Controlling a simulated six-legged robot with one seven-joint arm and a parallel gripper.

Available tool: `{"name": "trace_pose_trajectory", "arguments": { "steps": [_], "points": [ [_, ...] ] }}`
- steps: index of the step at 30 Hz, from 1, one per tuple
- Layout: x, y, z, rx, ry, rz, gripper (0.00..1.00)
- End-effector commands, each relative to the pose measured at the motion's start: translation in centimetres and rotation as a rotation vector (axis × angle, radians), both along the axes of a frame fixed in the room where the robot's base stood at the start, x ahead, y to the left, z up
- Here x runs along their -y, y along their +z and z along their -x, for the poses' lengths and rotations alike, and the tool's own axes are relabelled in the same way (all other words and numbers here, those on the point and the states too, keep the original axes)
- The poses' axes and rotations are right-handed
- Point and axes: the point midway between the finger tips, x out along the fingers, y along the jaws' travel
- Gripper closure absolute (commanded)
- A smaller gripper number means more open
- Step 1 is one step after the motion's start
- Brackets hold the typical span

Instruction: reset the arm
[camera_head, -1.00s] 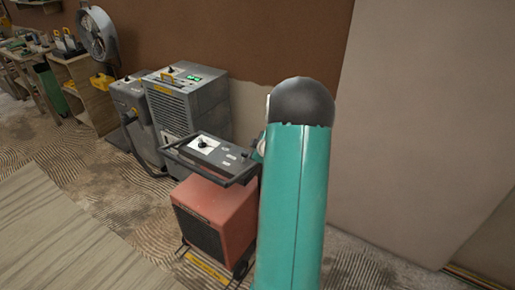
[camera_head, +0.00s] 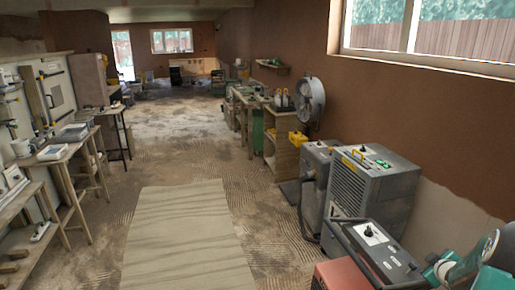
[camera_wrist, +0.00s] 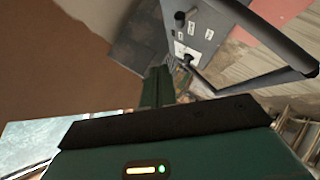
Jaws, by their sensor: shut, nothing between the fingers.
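My gripper (camera_wrist: 159,75) shows in the wrist view as two green fingers pressed together, with nothing held between them. Past the fingertips is the grey control panel (camera_wrist: 200,35) of a machine, with its dark bar handle beside it. I cannot tell how far the fingertips are from the panel. In the head view, teal parts of my arm (camera_head: 470,268) show at the lower right corner, next to the same control panel (camera_head: 375,250). The gripper itself cannot be made out in the head view.
A red heater body (camera_head: 340,275) sits below the panel. Grey dehumidifier units (camera_head: 365,190), a fan (camera_head: 309,98) and a workbench (camera_head: 280,145) line the right wall. Tables (camera_head: 60,152) stand on the left. The floor between, with a pale board (camera_head: 185,235), is open.

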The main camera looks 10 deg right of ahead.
Motion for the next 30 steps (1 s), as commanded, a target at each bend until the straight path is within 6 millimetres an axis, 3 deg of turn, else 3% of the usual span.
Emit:
{"name": "trace_pose_trajectory", "arguments": {
  "steps": [5, 9, 14, 18, 23, 30],
  "points": [
    [-4.5, 5.1, -2.1, -0.021, -0.04, -0.009, 1.0],
    [-10.0, 9.7, -2.8, -0.041, -0.1, -0.046, 1.0],
    [-17.1, 14.1, -2.0, -0.058, -0.16, -0.114, 1.0],
    [-23.5, 17.0, -0.2, -0.071, -0.201, -0.193, 1.0],
    [-30.8, 19.2, 3.2, -0.097, -0.23, -0.306, 1.0],
    [-41.1, 20.5, 10.5, -0.172, -0.229, -0.503, 1.0]
  ]
}}
